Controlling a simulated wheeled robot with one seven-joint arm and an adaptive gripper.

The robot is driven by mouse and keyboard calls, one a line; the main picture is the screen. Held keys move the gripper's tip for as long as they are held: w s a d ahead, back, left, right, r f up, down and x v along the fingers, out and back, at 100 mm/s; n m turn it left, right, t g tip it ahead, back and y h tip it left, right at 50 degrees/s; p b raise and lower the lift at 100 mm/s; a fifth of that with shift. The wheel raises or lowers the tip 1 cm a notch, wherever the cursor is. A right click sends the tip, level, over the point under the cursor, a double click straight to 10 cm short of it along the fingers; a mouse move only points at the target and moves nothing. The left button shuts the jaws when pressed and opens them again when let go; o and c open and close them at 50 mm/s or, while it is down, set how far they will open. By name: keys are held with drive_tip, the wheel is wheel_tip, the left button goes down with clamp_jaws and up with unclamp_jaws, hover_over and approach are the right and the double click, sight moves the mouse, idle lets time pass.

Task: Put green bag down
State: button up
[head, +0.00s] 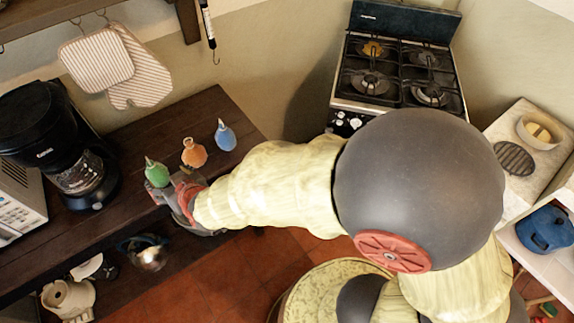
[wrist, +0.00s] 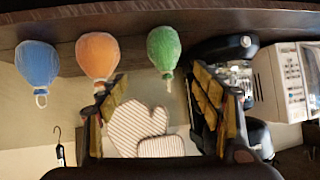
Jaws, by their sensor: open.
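The green bag (head: 156,174) is a small rounded pouch with a narrow tied top. It stands upright on the dark wooden shelf (head: 110,218), near the front edge and left of the other two bags. My gripper (head: 184,194) is at the shelf's front edge, just right of and in front of the green bag. In the wrist view, which is upside down, the green bag (wrist: 164,47) hangs beyond the gap between my spread fingers (wrist: 157,75). My gripper is open with nothing between its fingers.
An orange bag (head: 194,153) and a blue bag (head: 225,136) stand to the right on the shelf. A black coffee maker (head: 50,135) and a microwave (head: 20,200) are at the left. Striped oven mitts (head: 98,60) hang on the wall. A gas stove (head: 398,75) stands at the back.

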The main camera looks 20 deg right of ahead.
drive_tip(key=s+d+r+m+g+h, duration=0.1)
drive_tip(key=s+d+r, duration=0.2)
drive_tip(key=d+r, duration=0.4)
drive_tip(key=s+d+r+g+h, duration=0.1)
drive_tip(key=s+d+r, duration=0.1)
drive_tip(key=d+r, duration=0.5)
drive_tip(key=s+d+r+m+g+h, duration=0.1)
drive_tip(key=s+d+m+g+h, duration=0.1)
drive_tip(key=s+d, duration=1.4)
drive_tip(key=shift+d+m+g+h, duration=0.4)
drive_tip(key=shift+d+g+h, duration=0.1)
drive_tip(key=shift+d, duration=0.35)
